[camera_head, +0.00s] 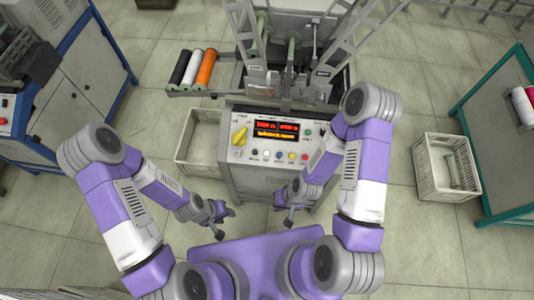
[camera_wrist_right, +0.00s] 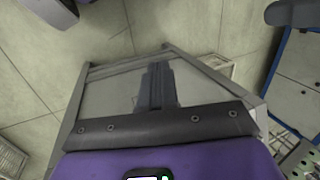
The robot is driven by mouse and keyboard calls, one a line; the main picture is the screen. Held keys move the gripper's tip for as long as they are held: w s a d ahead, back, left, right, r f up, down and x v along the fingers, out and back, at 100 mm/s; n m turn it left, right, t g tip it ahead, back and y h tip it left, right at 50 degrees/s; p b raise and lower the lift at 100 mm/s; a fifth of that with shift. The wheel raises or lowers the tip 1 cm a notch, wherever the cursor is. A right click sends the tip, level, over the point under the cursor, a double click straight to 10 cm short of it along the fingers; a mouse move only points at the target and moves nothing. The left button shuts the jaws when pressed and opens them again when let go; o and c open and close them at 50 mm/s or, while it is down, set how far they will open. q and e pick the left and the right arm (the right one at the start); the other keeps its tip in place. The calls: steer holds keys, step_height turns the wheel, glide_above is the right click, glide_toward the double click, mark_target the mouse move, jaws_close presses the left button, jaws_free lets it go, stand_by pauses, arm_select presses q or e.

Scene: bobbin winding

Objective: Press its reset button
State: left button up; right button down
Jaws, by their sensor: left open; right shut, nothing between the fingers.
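The winding machine's control panel (camera_head: 272,142) faces me in the middle of the head view. It has lit red and orange displays (camera_head: 277,128), a yellow knob (camera_head: 239,136) and a row of small coloured buttons (camera_head: 279,156) below. The labels are too small to read, so I cannot tell which button is reset. My left gripper (camera_head: 222,220) is open and empty, low in front of the machine's left side. My right gripper (camera_head: 289,220) is shut and empty below the panel, apart from the buttons. Its dark fingers (camera_wrist_right: 157,84) show in the right wrist view, against a grey surface.
Black, white and orange spools (camera_head: 194,69) lie on a tray left of the machine. A pale crate (camera_head: 199,142) stands on the floor at its left, and another crate (camera_head: 446,167) at the right. A blue-edged cabinet (camera_head: 84,85) and a green-framed table (camera_head: 500,130) flank the area.

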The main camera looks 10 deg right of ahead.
steer(key=w+d+r+n+t+h+p, duration=0.1)
steer(key=w+d+n+t+h, duration=0.15)
steer(key=n+h, duration=0.35)
steer(key=w+d+n+t+h, duration=0.2)
steer(key=w+n+h, duration=0.15)
steer(key=n, duration=0.45)
steer(key=w+a+r+n+t+h, duration=0.2)
steer(key=w+r+n+t, duration=0.4)
steer(key=r, duration=0.5)
steer(key=shift+w+a+r+h, duration=0.25)
steer(key=shift+w+h, duration=0.2)
steer(key=shift+w, duration=0.35)
steer(key=shift+f, duration=0.1)
